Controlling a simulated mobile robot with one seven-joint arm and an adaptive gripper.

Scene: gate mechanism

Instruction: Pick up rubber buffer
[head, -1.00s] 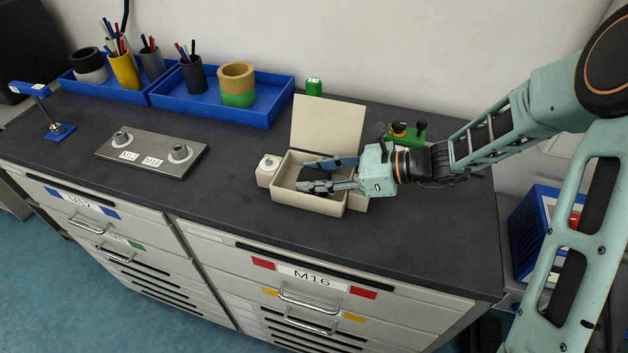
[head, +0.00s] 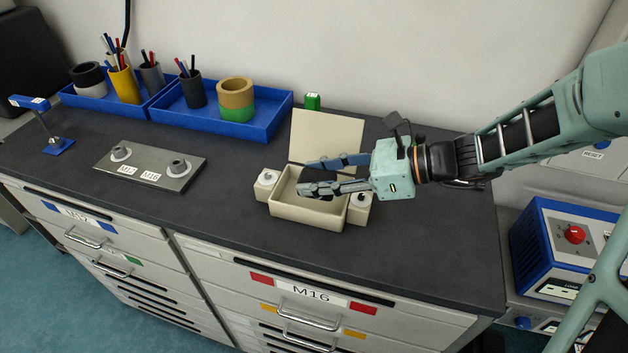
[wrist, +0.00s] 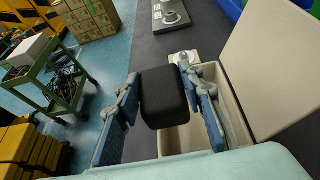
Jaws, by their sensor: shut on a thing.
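The rubber buffer is a black block with rounded edges (wrist: 165,97), held between my two blue-grey fingers in the wrist view. In the head view it shows only as a dark patch (head: 317,176) between the fingers, partly hidden. My gripper (head: 304,177) is shut on the buffer, just above the open cream box (head: 308,210). The box's lid (head: 327,138) stands up at the back. In the wrist view the box (wrist: 172,142) lies below and to the right of the buffer.
Small white blocks stand at the box's left (head: 266,184) and right (head: 359,208). A metal plate with two posts (head: 150,166) lies to the left. Blue trays (head: 222,115) with cups and rolls stand behind. The dark counter in front is clear.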

